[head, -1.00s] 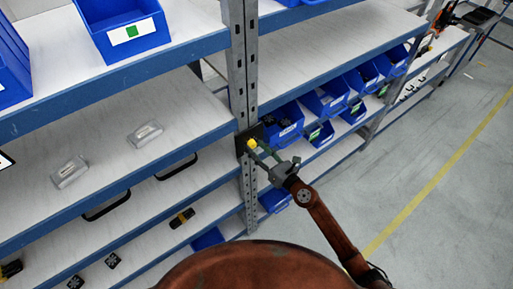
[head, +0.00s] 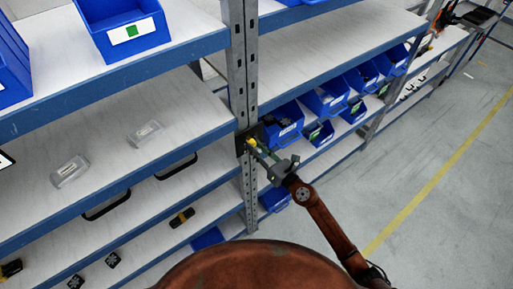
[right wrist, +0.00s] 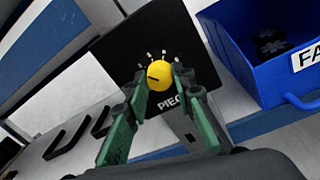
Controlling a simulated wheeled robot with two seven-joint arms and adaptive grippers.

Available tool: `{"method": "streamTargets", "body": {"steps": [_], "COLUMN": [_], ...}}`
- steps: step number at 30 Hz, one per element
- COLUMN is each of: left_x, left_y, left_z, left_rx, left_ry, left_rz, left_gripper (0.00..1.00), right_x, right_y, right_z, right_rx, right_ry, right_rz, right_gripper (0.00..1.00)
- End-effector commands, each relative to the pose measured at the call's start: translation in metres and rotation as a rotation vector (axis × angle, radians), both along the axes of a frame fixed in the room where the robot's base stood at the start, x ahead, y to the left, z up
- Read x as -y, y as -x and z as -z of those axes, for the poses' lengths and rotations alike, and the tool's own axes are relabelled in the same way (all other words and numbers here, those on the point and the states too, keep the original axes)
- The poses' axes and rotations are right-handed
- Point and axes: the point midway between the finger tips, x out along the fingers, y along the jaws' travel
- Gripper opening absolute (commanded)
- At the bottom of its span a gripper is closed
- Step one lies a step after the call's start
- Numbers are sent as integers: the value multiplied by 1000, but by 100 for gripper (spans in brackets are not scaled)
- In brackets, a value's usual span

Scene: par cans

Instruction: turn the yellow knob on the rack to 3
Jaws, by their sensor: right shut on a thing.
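The yellow knob (head: 251,142) sits on a dark plate (head: 243,136) fixed to the grey rack upright. In the right wrist view the knob (right wrist: 159,72) is round, with a short dark line on its face pointing left. Several small pale marks arc above it on the black plate (right wrist: 118,62); their numbers are too small to read. My right gripper (head: 257,148) is at the knob, its green fingers on either side of it and shut on it. The fingertips also show in the right wrist view (right wrist: 160,81). My left gripper is out of view.
A blue bin (right wrist: 268,60) with dark items stands close right of the plate. More blue bins (head: 326,97) line the shelf behind. Left shelves hold clear boxes (head: 146,134) and a yellow-black item (head: 182,217). The floor (head: 450,160) at right is open.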

Motion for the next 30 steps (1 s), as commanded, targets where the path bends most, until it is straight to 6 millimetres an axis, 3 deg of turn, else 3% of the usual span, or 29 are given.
{"method": "streamTargets", "body": {"steps": [11,30], "left_x": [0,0], "left_y": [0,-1], "left_z": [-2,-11], "left_rx": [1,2], "left_ry": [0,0], "left_rz": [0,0], "left_gripper": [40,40], "right_x": [0,0], "right_y": [0,0], "right_z": [0,1], "right_rx": [-60,-335], "right_ry": [-80,-460], "right_rz": [0,1], "right_gripper": [0,0]}}
